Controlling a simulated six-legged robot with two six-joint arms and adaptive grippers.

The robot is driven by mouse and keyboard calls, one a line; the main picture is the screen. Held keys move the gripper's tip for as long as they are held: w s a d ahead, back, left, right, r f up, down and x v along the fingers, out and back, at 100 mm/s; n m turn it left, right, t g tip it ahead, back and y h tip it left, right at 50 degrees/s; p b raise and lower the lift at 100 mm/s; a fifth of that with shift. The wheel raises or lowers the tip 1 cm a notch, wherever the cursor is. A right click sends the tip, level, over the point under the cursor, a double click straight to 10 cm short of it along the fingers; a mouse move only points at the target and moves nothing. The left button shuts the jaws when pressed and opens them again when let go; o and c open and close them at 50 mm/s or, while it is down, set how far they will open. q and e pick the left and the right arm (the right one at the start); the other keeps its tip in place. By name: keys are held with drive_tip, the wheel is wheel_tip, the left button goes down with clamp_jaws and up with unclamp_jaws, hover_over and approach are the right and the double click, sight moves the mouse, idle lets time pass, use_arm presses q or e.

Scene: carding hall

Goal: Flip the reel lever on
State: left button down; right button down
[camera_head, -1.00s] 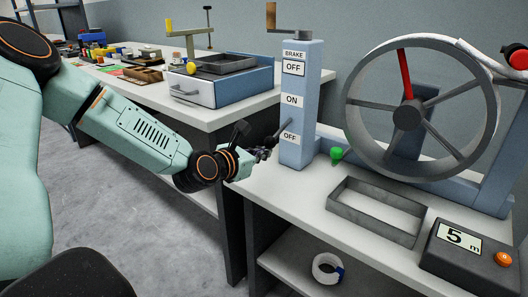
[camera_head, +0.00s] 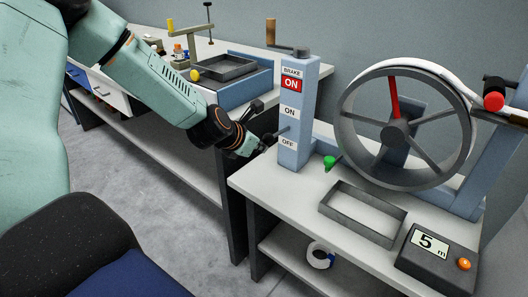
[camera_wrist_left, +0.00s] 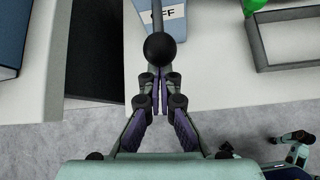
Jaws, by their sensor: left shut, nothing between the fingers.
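The reel lever (camera_head: 281,131) is a thin grey rod sticking out from the left side of the blue post (camera_head: 294,158), between the ON and OFF labels and slanting down toward my gripper. In the left wrist view its round black knob (camera_wrist_left: 168,48) shows just ahead of the fingertips. My left gripper (camera_head: 263,143) is shut and empty, close to the knob. In the left wrist view its fingers (camera_wrist_left: 160,95) meet below the knob; whether they touch it I cannot tell. The reel (camera_head: 350,135) is a grey spoked wheel with one red spoke.
A green knob (camera_head: 329,162), an empty grey tray (camera_head: 349,222) and a counter box reading 5 m (camera_head: 430,247) are on the bench.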

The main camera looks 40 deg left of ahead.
sight(264, 136)
use_arm(q)
drive_tip(key=shift+w+r+g+p, duration=0.2)
drive_tip(key=shift+r+g+p, duration=0.65)
drive_tip(key=shift+p, duration=1.05)
drive_tip(key=shift+w+r+g+p, duration=0.15)
drive_tip(key=shift+r+g+p, duration=0.3)
drive_tip(key=shift+r+p, duration=1.1)
